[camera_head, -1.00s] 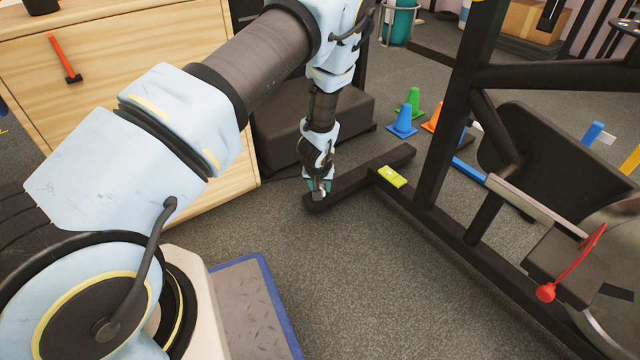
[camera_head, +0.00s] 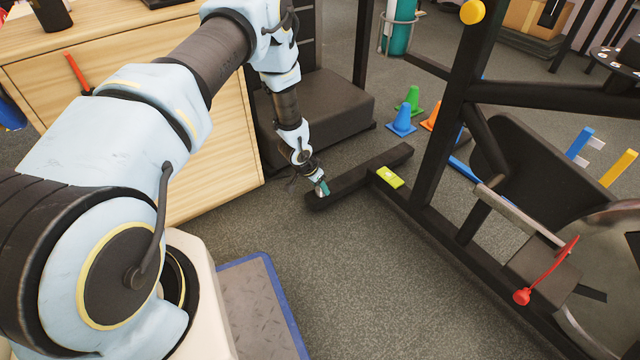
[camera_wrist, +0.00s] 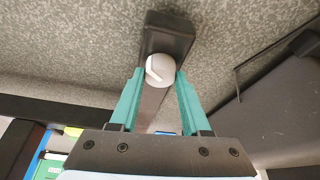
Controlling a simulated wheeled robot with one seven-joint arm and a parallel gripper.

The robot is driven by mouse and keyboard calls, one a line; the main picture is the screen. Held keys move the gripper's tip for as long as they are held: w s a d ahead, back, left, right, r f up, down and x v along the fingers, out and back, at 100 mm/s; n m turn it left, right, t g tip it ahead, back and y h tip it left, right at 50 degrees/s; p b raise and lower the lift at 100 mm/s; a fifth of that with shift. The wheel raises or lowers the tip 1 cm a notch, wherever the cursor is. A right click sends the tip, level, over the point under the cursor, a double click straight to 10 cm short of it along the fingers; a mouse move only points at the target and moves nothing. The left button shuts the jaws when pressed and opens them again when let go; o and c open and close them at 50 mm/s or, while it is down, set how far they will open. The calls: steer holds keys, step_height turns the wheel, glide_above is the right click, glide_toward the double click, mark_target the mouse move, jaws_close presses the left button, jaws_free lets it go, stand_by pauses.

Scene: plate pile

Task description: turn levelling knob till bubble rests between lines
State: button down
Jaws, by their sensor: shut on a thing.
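The levelling knob (camera_wrist: 160,70) is a round pale grey knob with a line on its face, at the end of a black foot bar (camera_head: 370,172). My gripper (camera_wrist: 159,73) has its two teal fingers shut on the knob, one on each side. In the head view my gripper (camera_head: 323,188) is at the near left end of the bar and hides the knob. The yellow-green spirit level (camera_head: 390,177) lies on the black frame, right of my gripper. Its bubble and lines are too small to read.
The black machine frame (camera_head: 445,130) rises to the right, with a red lever (camera_head: 548,272) low on it. A wooden cabinet (camera_head: 215,110) and a black padded block (camera_head: 330,112) stand behind my arm. Cones (camera_head: 402,122) stand beyond the bar. Grey floor in front is open.

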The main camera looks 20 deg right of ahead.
stand_by(0.3)
steer(key=shift+c, duration=1.8)
jaws_free()
steer(key=p+v, duration=0.4)
steer(key=v, duration=0.6)
steer(key=shift+r, duration=0.4)
steer(key=shift+w+a, duration=0.1)
